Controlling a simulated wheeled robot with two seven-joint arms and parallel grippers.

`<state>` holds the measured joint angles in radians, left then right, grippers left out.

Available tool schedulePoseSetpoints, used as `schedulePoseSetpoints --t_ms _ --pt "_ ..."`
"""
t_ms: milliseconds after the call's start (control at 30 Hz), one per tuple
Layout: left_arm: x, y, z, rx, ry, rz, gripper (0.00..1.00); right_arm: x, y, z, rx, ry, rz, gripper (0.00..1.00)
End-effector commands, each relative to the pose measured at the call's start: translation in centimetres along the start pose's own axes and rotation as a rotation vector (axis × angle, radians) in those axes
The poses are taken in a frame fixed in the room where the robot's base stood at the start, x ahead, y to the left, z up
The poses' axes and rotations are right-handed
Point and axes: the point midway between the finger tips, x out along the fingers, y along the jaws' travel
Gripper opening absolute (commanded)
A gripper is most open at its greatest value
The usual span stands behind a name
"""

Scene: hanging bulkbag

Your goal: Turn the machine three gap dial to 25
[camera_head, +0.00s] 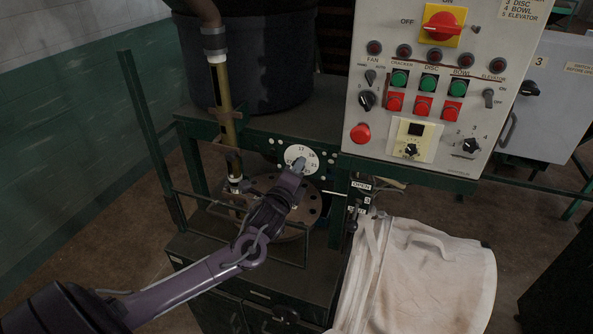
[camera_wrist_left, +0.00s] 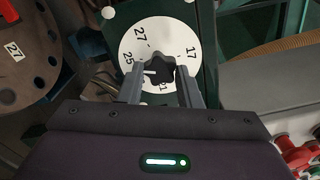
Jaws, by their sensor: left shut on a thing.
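The gap dial is a white disc (camera_head: 301,155) with black numbers on the green frame below the control panel. In the left wrist view the disc (camera_wrist_left: 150,32) shows 17, 21, 25 and 27 around a dark lobed knob (camera_wrist_left: 160,66). A short white mark on the knob points left, toward the side between 21 and 25. My left gripper (camera_head: 297,167) reaches the dial from the front. In the wrist view its two fingers (camera_wrist_left: 160,80) are on either side of the knob, shut on it. My right gripper is not in view.
The grey control panel (camera_head: 373,143) with buttons and switches stands above right of the dial. A brass-coloured pipe (camera_head: 226,105) and a round bolted flange (camera_head: 315,205) are close by. Floor shows at left.

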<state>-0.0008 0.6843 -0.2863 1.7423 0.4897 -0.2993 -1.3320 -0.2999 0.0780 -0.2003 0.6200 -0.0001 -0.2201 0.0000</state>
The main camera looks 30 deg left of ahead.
Motion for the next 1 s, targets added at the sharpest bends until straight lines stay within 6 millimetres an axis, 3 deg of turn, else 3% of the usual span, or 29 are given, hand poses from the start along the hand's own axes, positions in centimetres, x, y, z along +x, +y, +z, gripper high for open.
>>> schedulePoseSetpoints --t_ms 167,200,367,700,1000 --pt "0.0 0.1 -0.1 0.0 0.002 0.003 0.08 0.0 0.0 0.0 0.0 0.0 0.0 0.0" --pt "0.0 0.1 -0.1 0.0 0.002 0.003 0.34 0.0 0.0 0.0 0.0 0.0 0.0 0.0" --pt "0.0 0.1 -0.1 -0.001 0.002 0.002 0.53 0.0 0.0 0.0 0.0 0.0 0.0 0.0" --pt "-0.5 0.2 -0.1 -0.001 0.002 0.001 0.53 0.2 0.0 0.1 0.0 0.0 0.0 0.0" --pt "-5.0 0.5 -0.2 0.0 0.004 0.004 0.53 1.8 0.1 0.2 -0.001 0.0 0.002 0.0"
